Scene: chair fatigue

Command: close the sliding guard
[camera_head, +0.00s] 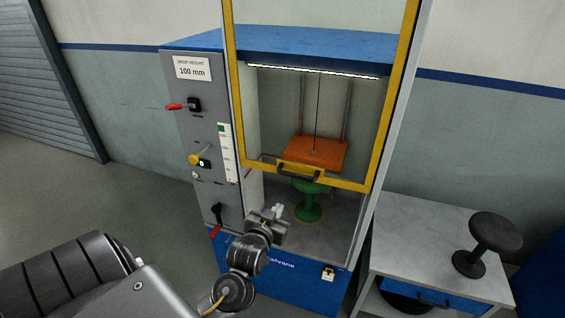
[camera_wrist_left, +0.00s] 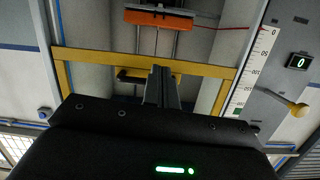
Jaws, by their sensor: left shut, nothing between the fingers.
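The sliding guard (camera_head: 258,170) is a clear panel in a yellow frame, raised so that its lower bar crosses the front of the blue and grey machine about halfway down. A dark handle (camera_head: 298,171) is on that bar. Below the bar the opening is uncovered. My left gripper (camera_head: 278,210) is shut and empty, below and a little left of the handle. In the left wrist view my left gripper (camera_wrist_left: 162,72) points at the yellow bar (camera_wrist_left: 205,69), with the handle (camera_wrist_left: 130,76) partly hidden behind the fingers. I cannot tell whether they touch. My right gripper is not in view.
Inside the machine an orange plate (camera_head: 316,152) hangs above a green stool (camera_head: 308,208). The left panel (camera_head: 215,185) carries red levers and a yellow knob (camera_head: 194,159). A side table (camera_head: 425,235) with a black stool (camera_head: 494,240) stands at right.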

